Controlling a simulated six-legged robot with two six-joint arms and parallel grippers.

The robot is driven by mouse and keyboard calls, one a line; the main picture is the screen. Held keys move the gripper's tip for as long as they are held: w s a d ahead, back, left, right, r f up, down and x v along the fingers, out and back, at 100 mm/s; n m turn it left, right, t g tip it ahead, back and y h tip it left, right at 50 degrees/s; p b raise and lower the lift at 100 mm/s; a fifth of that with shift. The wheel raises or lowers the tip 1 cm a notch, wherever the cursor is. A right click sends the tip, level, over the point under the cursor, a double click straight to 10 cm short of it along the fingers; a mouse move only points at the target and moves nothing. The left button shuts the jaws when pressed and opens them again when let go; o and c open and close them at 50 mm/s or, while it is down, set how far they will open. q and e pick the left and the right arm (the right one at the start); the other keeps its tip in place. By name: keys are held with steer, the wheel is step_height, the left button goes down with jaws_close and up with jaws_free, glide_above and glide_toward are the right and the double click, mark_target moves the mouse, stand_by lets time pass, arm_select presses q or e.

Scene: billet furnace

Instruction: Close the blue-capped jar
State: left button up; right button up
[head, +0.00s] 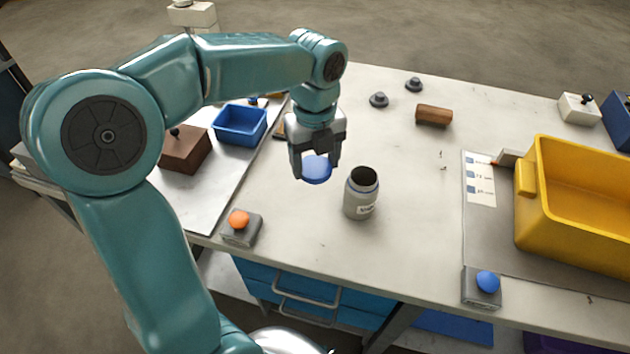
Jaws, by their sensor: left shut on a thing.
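The jar (361,196) is a grey, open-topped container with a dark mouth and a white label. It stands upright on the light worktable in the head view. My left gripper (316,171) is shut on the round blue cap (317,169). It holds the cap above the table, up and to the left of the jar in the picture, apart from the jar's mouth. The gripper's fingers hide the sides of the cap. My right gripper is not in view.
A grey box with an orange button (238,219) stands left of the jar; one with a blue button (487,282) is at the right front. A yellow bin (575,240) fills the right. A blue tray (240,125), brown block (434,115) and dark knobs (379,100) lie farther back. Table around the jar is clear.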

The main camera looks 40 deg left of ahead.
mark_target(315, 166)
arm_select(q)
step_height(315, 166, up, 7)
steer(key=shift+f+p, duration=0.2)
steer(key=shift+p, duration=0.15)
